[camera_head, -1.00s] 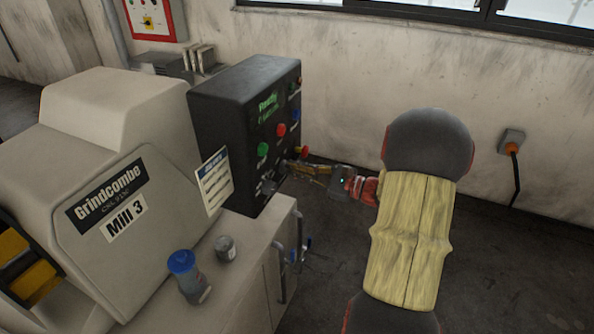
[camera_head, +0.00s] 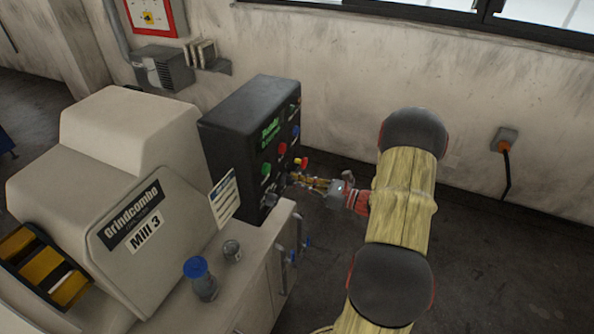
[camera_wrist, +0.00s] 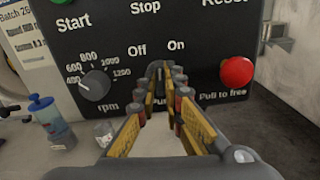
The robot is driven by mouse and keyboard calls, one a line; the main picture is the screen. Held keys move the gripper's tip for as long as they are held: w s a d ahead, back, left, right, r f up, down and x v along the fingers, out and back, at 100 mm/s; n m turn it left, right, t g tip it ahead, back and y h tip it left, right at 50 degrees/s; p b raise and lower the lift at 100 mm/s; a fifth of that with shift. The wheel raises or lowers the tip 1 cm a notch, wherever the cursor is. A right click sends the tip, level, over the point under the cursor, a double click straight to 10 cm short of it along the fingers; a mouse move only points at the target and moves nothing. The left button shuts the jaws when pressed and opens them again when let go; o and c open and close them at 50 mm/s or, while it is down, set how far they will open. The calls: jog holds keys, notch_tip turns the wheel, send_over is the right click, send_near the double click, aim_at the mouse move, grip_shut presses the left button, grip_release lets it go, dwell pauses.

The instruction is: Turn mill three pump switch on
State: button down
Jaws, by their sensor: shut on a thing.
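The black control panel (camera_head: 262,140) of Mill 3 stands on the grey cabinet and shows up close in the wrist view (camera_wrist: 205,60). The pump switch (camera_wrist: 155,69) sits under the "Off" and "On" labels, with "Pump" partly hidden below it. My gripper (camera_wrist: 157,80) is at the panel with its yellow-sided fingers closed around the switch; the fingers hide most of it, so its exact position cannot be told. In the head view my gripper (camera_head: 296,180) reaches the panel's lower front from the right.
A speed knob (camera_wrist: 95,85) is left of the switch, and a red push button (camera_wrist: 236,72) is right. The mill body (camera_head: 130,150) carries the "Mill 3" label. A blue-capped bottle (camera_head: 200,278) and a small jar (camera_head: 232,251) stand on the cabinet top.

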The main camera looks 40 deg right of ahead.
jog(key=m+p, duration=0.4)
jog(key=p, duration=0.1)
jog(key=shift+m+p, duration=0.3)
jog(key=shift+m, duration=0.1)
jog(key=c, duration=1.9)
grip_release()
jog(key=shift+d, duration=0.1)
jog(key=v, duration=1.2)
jog(key=shift+f, duration=0.1)
